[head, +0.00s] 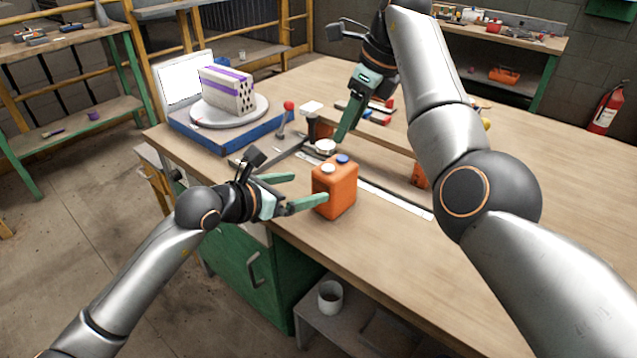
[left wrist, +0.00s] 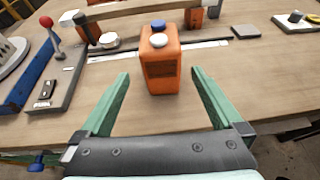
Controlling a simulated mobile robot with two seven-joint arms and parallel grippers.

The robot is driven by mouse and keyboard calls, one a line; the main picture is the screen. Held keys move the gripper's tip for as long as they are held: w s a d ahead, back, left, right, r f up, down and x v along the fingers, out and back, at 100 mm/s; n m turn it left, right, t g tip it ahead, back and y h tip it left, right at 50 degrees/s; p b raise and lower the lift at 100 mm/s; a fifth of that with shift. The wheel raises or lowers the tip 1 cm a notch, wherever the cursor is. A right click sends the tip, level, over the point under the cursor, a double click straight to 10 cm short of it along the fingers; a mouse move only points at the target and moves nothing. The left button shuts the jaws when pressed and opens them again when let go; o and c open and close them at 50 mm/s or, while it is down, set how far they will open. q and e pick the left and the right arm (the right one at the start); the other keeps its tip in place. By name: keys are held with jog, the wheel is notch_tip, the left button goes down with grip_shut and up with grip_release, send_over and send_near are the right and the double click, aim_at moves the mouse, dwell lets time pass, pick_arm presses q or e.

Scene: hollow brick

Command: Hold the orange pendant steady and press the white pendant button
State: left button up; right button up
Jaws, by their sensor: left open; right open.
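The orange pendant (head: 334,193) stands upright on the workbench near its front edge. On its top are a white button (head: 328,169) and a blue button (head: 343,159). In the left wrist view the orange pendant (left wrist: 161,72) stands ahead, between the lines of the fingers, with the white button (left wrist: 158,41) nearer than the blue one (left wrist: 157,25). My left gripper (head: 309,189) is open and empty, its fingertips just short of the pendant. My right gripper (head: 345,130) points down over the bench behind the pendant, near a round white-topped part (head: 325,147); its fingers partly overlap in view.
A blue platform (head: 205,139) with a round turntable bears a hollow brick (head: 228,91) with purple bands at the back left. A red-knobbed lever (head: 288,106) stands beside it. Another orange part (head: 418,174) is partly behind my right arm.

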aim_at(335, 181)
pick_arm(q)
jog(key=x, duration=1.1)
jog(key=shift+d, duration=0.15)
grip_shut()
pick_arm(e)
grip_shut()
dwell(0.6)
jog(key=shift+w+d, duration=0.1)
dwell(1.3)
